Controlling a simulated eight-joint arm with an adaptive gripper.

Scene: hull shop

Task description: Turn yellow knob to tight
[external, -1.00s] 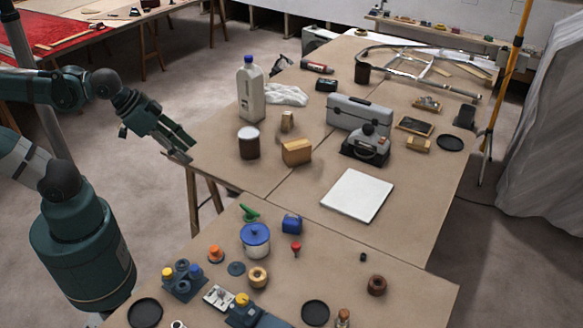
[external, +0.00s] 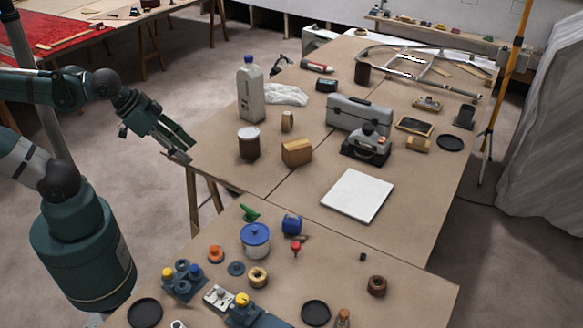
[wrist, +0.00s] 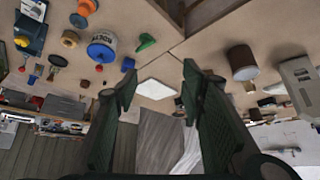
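Two yellow knobs show in the external view. One yellow knob (external: 167,272) is on a blue-grey block (external: 184,289) with other knobs at the near left of the table. The other yellow knob (external: 242,299) is on a blue device (external: 250,314) at the near edge. A yellow knob (wrist: 22,42) on a blue body also shows at the upper left of the wrist view. I cannot read any tightness marking. My gripper (external: 187,154) hangs beside the table's left edge, well away from the knobs. In the wrist view my gripper (wrist: 158,75) is open, with nothing between its fingers.
A blue-lidded pot (external: 255,240), orange knob (external: 216,253) and wooden ring (external: 258,277) stand near the knobs. A dark can (external: 249,143) and white bottle (external: 250,92) stand near my gripper. Bare table lies around the white square plate (external: 357,196).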

